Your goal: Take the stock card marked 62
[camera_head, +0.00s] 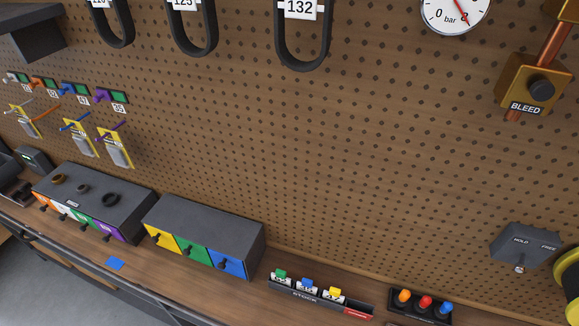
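A dark rack labelled STOCK (358,303) stands on the bench at the lower middle, with a red patch at its right end. Neither of my grippers is in view.
A drawer box with yellow, green and blue fronts (220,225) stands left of the rack. A tray with orange, red and blue knobs (425,303) is to its right. A flat blue piece (115,264) lies on the bench front. A pegboard (330,150) rises behind.

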